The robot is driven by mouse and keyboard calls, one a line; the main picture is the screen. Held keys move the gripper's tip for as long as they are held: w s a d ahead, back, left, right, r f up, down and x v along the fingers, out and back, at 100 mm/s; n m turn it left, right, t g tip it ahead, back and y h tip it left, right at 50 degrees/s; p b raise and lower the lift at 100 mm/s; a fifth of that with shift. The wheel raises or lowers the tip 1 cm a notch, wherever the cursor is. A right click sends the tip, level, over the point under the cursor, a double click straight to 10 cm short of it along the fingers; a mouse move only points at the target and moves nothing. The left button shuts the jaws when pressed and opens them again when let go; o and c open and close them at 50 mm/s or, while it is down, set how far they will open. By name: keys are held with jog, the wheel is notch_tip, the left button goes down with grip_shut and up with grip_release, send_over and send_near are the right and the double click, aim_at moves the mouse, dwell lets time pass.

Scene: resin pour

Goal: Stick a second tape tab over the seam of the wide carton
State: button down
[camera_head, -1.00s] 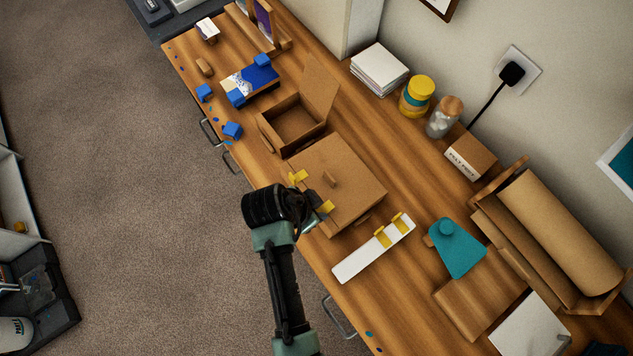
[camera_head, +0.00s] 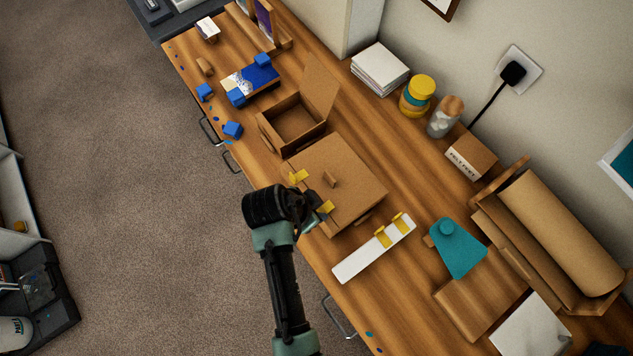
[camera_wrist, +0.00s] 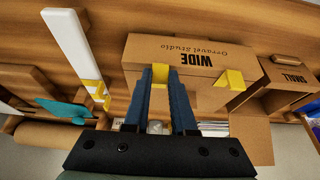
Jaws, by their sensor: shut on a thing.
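The wide carton (camera_head: 350,170) is closed on the bench; its side marked WIDE also shows in the wrist view (camera_wrist: 205,57). One yellow tape tab (camera_head: 299,176) sits on the carton's edge, bent over it, and also shows in the wrist view (camera_wrist: 229,80). My gripper (camera_wrist: 160,76) is shut on another yellow tab (camera_head: 326,207), at the carton's near edge. Whether this held tab touches the carton I cannot tell. A white strip (camera_head: 357,262) with more yellow tabs (camera_head: 383,237) lies beside the carton.
An open small carton (camera_head: 296,120) stands just beyond the wide one.

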jog(key=shift+f, duration=0.1)
dwell(0.3)
jog(key=c, duration=0.7)
grip_release()
jog(key=shift+o, duration=0.2)
notch_tip(320, 180, up, 8)
jog(key=p, duration=0.7)
jog(key=shift+p, duration=0.35)
